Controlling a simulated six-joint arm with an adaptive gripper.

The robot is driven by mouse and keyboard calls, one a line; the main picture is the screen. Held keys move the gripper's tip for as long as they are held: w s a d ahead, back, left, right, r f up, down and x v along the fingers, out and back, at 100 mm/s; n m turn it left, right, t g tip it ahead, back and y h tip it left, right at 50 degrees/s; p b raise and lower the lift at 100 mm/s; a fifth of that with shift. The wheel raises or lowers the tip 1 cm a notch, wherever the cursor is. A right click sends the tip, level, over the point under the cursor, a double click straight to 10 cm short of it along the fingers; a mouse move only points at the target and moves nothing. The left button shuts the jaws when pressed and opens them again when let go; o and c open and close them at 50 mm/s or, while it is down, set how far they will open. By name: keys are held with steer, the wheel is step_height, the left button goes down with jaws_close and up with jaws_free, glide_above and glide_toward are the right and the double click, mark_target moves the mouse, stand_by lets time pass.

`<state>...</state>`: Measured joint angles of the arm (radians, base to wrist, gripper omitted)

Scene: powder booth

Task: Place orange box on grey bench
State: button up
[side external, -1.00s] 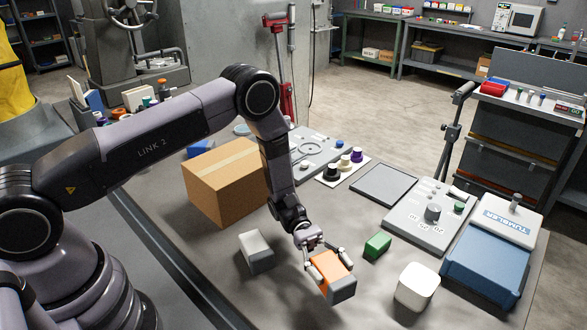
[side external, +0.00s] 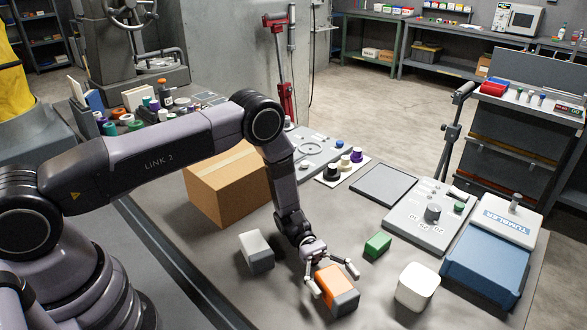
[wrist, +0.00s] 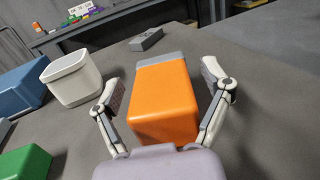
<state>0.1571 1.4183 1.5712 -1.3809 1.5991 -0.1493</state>
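The orange box (side external: 334,283), with a grey end, lies on the grey bench (side external: 300,230) towards its near edge. In the wrist view the orange box (wrist: 165,100) fills the middle, grey end away from me. My gripper (side external: 332,277) is low over the box and open. In the wrist view my gripper (wrist: 162,85) has one finger on each side of the box, with a visible gap on both sides. The underside of the box is hidden.
A white bin (side external: 416,287) stands right of the box. A green block (side external: 377,245) and a grey-white block (side external: 256,251) lie nearby. A cardboard box (side external: 225,185) stands behind. A blue tumbler machine (side external: 487,265) and a grey panel (side external: 425,225) are at right.

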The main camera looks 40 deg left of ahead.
stand_by(0.3)
steer(key=v, duration=0.8)
steer(key=s+a+r+m+y, duration=0.2)
steer(key=s+r+m+y, duration=0.1)
steer(key=r, duration=0.5)
steer(key=s+a+r+m+t+y, duration=0.1)
steer(key=s+r+m+y, duration=0.1)
steer(key=r, duration=0.7)
steer(key=s+a+r+m+y, duration=0.2)
steer(key=s+r+m+y, duration=0.1)
steer(key=r, duration=0.5)
steer(key=s+a+r+m+t+y, duration=0.3)
steer(key=s+a+r+t+y, duration=0.1)
steer(key=s+a+t, duration=0.1)
steer(key=s+a+r+m+t+y, duration=0.3)
steer(key=s+a+r+t+y, duration=0.2)
steer(key=s, duration=0.5)
steer(key=shift+s+a+t, duration=0.25)
steer(key=shift+a+t, duration=0.15)
steer(key=shift+a, duration=0.85)
steer(key=shift+r, duration=0.15)
